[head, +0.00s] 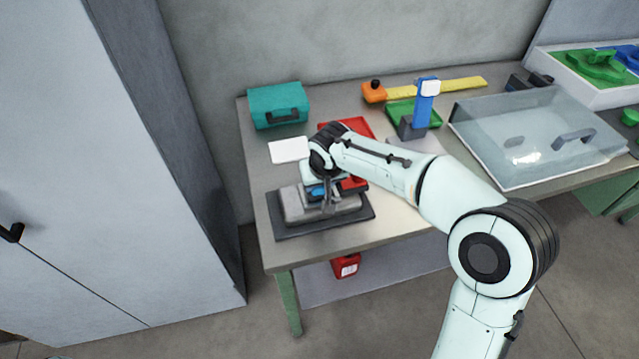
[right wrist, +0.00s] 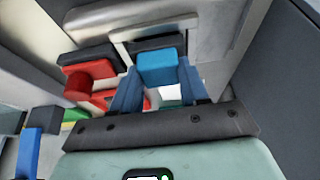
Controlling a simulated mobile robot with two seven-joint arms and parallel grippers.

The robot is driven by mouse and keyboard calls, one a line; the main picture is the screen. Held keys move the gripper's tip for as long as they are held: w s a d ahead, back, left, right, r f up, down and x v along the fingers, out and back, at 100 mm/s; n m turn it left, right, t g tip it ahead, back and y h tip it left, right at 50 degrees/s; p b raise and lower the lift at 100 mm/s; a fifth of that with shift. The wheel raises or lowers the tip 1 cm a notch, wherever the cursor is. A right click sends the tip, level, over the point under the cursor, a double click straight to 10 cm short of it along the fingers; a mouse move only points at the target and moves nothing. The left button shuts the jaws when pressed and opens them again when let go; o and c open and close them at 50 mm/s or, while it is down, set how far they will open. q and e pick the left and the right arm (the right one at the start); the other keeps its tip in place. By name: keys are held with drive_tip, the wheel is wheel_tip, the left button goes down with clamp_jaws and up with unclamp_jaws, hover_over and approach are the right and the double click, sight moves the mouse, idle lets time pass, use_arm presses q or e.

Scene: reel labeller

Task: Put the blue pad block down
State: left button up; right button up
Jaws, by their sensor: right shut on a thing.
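The blue pad block (right wrist: 157,67) sits between the two fingers of my right gripper (right wrist: 158,82) in the right wrist view. The gripper is shut on it. In the head view my right gripper (head: 325,192) points down over a grey machine (head: 290,205) on a dark base plate (head: 350,220). The blue pad block (head: 315,190) shows partly there, at the top of the machine. Whether it touches the machine is hard to tell. A red block (head: 354,183) is just right of it and also shows in the right wrist view (right wrist: 85,55). My left gripper is not in view.
A white card (head: 289,150) and a teal case (head: 278,105) lie behind the machine. A red tray (head: 358,127), a green tray (head: 434,116) with a blue upright (head: 424,108), and a clear cover (head: 530,140) are farther right. The table's front left corner is bare.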

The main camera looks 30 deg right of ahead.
drive_tip(key=shift+f, duration=0.2)
drive_tip(key=shift+f, duration=0.2)
drive_tip(key=o, duration=1.1)
drive_tip(key=shift+r, duration=0.1)
drive_tip(key=shift+r, duration=0.25)
drive_tip(key=p+v, duration=0.1)
drive_tip(key=v, duration=1)
drive_tip(key=shift+s+a+r, duration=0.1)
drive_tip(key=shift+s+r, duration=0.2)
